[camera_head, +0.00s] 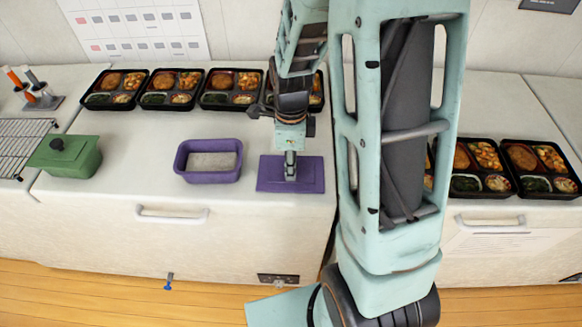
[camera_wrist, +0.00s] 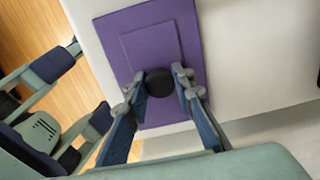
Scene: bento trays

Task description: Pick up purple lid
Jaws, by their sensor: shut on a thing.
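The purple lid (camera_head: 264,176) is a flat rectangular piece at the front of the counter, right of the purple container. In the wrist view the purple lid (camera_wrist: 128,50) shows a raised panel and a round black knob (camera_wrist: 160,82). My gripper (camera_head: 290,172) points down over the middle of the lid. In the wrist view my gripper (camera_wrist: 162,84) has one finger on each side of the knob and is shut on it. The head view does not show clearly whether the lid touches the counter. The knob is hidden by the gripper there.
An open purple container (camera_head: 237,168) with a greyish inside stands just left of the lid. A green lidded pot (camera_head: 82,158) and a wire rack (camera_head: 22,140) are farther left. Several black bento trays (camera_head: 172,103) line the back, with more (camera_head: 543,195) at right.

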